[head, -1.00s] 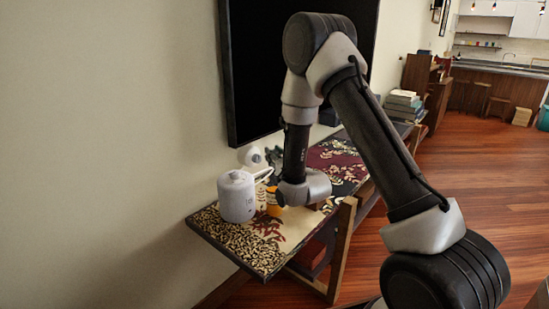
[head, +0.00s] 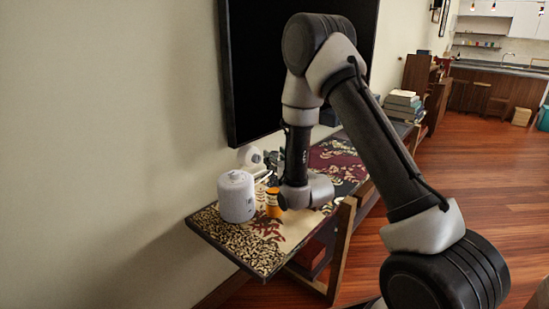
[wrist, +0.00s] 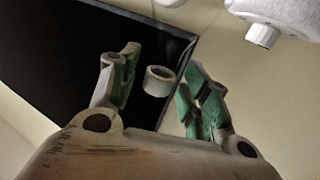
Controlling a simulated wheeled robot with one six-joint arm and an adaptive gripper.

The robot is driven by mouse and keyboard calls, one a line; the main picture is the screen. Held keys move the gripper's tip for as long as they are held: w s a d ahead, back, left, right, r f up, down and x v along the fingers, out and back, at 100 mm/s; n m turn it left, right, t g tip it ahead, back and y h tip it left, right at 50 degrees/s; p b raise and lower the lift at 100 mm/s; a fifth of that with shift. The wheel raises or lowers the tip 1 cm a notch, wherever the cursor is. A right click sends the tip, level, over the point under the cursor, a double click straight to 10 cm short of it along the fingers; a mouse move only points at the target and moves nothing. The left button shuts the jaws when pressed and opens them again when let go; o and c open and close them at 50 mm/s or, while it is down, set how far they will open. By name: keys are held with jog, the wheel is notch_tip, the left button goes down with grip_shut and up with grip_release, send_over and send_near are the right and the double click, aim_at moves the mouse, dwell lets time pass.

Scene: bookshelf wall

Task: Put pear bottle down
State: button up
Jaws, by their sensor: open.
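An orange bottle (head: 273,203), which I take to be the pear bottle, stands upright on the patterned bench top beside the white pot. My wrist partly hides the area just right of it. In the wrist view my gripper (wrist: 162,62) has its two green-padded fingers spread wide. A small pale hollow cylinder (wrist: 160,81) shows in the gap between them, clear of both pads; I cannot tell how far beyond them it is. In the head view my fingers sit left of my wrist, partly hidden, above and behind the bottle. Nothing is held.
The white lidded pot (head: 237,197) stands close left of the bottle; it also shows in the wrist view (wrist: 280,16). A white roll-like thing (head: 250,157) is behind, near the wall. A black screen (head: 255,70) hangs above. The bench's (head: 240,250) near left end is free.

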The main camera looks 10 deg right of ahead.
jog(key=v, duration=0.6)
jog(key=s+d+r+m+g+h, duration=0.1)
jog(key=s+d+r+g, duration=0.25)
jog(key=r, duration=0.25)
jog(key=s+d+r+g+h, duration=0.2)
jog(key=s+d+r+g, duration=0.1)
jog(key=d+r, duration=0.15)
jog(key=s+d+r+g, duration=0.1)
jog(key=s+r+g, duration=0.1)
jog(key=s, duration=0.7)
jog(key=s+d+r+m+g, duration=0.1)
jog(key=s+d+r+g, duration=0.1)
jog(key=s, duration=0.8)
jog(key=s+d+r+g+h, duration=0.1)
jog(key=s+d+r+g, duration=0.1)
jog(key=s, duration=0.8)
jog(key=shift+m+g, duration=0.3)
jog(key=shift+g, duration=0.15)
jog(key=shift+o, duration=0.5)
jog(key=shift+d, duration=0.1)
